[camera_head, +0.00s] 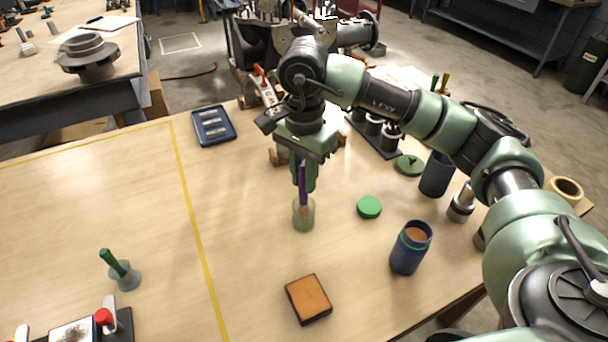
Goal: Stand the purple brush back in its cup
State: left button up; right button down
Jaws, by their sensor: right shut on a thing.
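The purple brush (303,190) is upright in the middle of the camera_head view. My right gripper (304,176) points down and is shut on its upper part. The brush's lower end is inside a translucent greenish cup (304,219) on the table. I cannot tell whether the brush touches the cup's bottom. My left gripper is not in view.
A green lid (369,207) and a blue canister (410,248) stand right of the cup. An orange-topped pad (308,299) lies in front. A green-handled brush stands tilted in another cup (125,276) at left. A dark tray (213,126) lies behind.

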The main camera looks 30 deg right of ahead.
jog(key=c, duration=1.2)
grip_release()
jog(key=shift+r, duration=0.1)
notch_tip(320, 180, up, 6)
jog(key=shift+r+b, duration=0.15)
jog(key=shift+b, duration=0.3)
jog(key=shift+r, duration=0.65)
jog(key=shift+r, duration=0.1)
